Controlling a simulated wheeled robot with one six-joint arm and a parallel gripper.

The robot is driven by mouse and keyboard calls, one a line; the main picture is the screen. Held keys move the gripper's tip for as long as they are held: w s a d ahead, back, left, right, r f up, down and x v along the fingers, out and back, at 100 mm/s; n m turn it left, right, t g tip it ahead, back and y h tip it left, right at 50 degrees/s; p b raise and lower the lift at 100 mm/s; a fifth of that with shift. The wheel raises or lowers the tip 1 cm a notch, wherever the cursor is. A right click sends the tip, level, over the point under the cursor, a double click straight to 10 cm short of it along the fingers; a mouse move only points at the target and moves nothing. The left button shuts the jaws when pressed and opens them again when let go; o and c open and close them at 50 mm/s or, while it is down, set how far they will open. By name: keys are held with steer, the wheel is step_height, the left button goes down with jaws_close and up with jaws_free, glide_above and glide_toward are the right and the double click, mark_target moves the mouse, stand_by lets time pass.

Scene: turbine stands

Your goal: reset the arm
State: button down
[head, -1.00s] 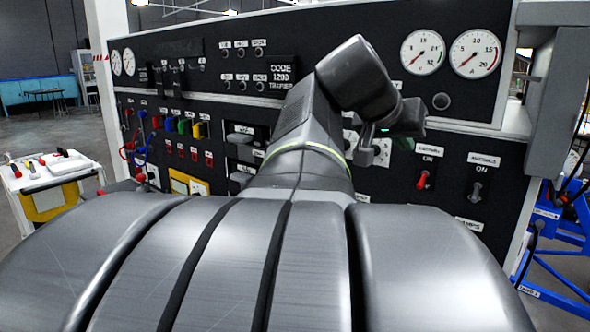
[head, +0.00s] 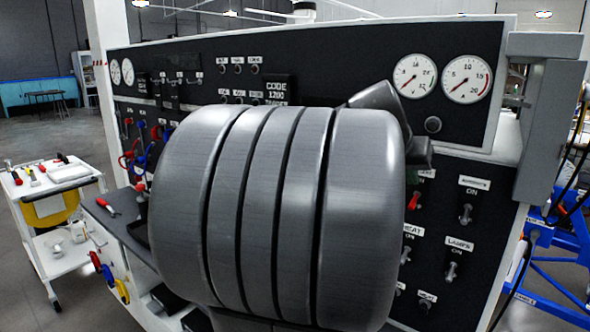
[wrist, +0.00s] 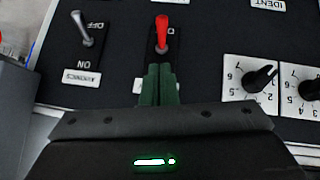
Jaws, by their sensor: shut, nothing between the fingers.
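My gripper (wrist: 158,85) shows in the wrist view with its green fingers together and nothing between them. The fingertips are just short of the red-handled switch (wrist: 162,32) on the black panel; I cannot tell how far off the panel they are. The red-handled switch also shows in the head view (head: 413,200), just right of my arm. The avionics switch (head: 465,213) is to its right.
The black control panel (head: 330,50) with two round gauges (head: 440,78) stands close in front of my arm. A white tool cart (head: 60,180) is at the left. A blue frame (head: 560,250) stands at the right. Two dials (wrist: 262,78) sit right of the fingers.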

steer(key=g+p, duration=0.1)
steer(key=p, duration=0.2)
steer(key=w+d+g+y+p, duration=0.1)
steer(key=p, duration=0.2)
steer(key=shift+r+y+p, duration=0.3)
steer(key=shift+r+p, duration=0.05)
steer(key=shift+p, duration=0.05)
steer(key=g+y+p, duration=0.1)
steer(key=p, duration=0.3)
steer(key=shift+w+r, duration=0.1)
step_height(320, 180, up, 9)
steer(key=a+b, duration=0.1)
steer(key=a, duration=0.1)
steer(key=shift+f, duration=0.2)
